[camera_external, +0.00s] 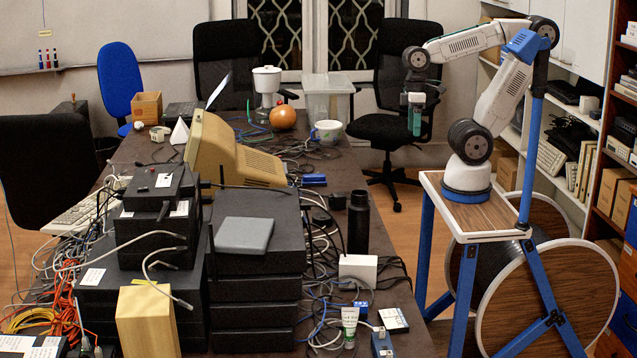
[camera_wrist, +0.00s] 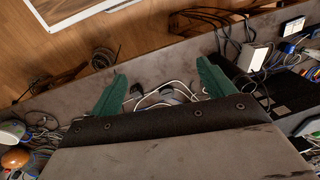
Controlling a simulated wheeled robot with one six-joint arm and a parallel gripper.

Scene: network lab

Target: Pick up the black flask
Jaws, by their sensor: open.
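The black flask (camera_external: 358,222) stands upright on the cluttered table in the external view, near its right edge and just behind a white box. In the wrist view I cannot clearly pick it out among dark items and cables. My gripper (camera_external: 414,115) hangs above and to the right of the flask in the external view, well apart from it. Nothing is held.
The white box (camera_external: 357,270) and tangled cables lie close to the flask. Stacked black devices (camera_external: 255,270) stand to its left. An office chair (camera_external: 395,95) stands behind my gripper.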

